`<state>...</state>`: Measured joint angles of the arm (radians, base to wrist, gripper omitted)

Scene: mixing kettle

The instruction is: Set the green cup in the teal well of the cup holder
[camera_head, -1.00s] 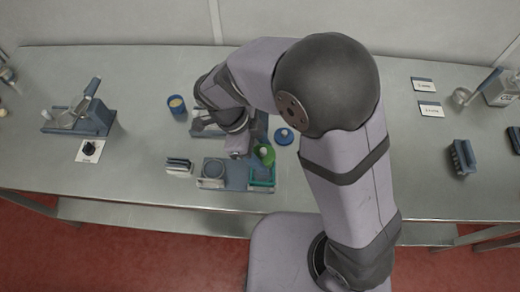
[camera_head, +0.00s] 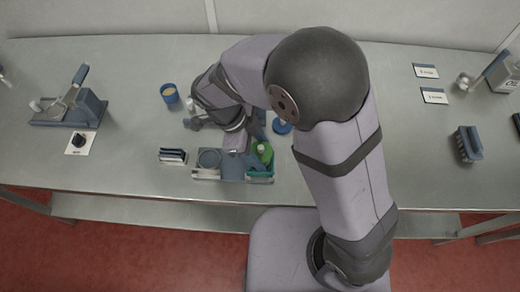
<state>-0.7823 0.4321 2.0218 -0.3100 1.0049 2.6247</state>
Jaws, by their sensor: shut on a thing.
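The green cup (camera_head: 263,153), small and bright green with a pale inside, is at the end of my arm in the head view. My gripper (camera_head: 252,146) is mostly hidden behind my wrist and appears shut on the cup. The cup holder (camera_head: 232,168) is a blue tray near the front edge of the bench. Its teal well (camera_head: 260,174) is at the right end. The cup overlaps the back of the teal well in the picture. I cannot tell whether it is inside the well or just above it.
A blue round piece (camera_head: 282,127) sits behind the cup. A blue cup (camera_head: 169,93) stands at the back left. The bench's front edge is close.

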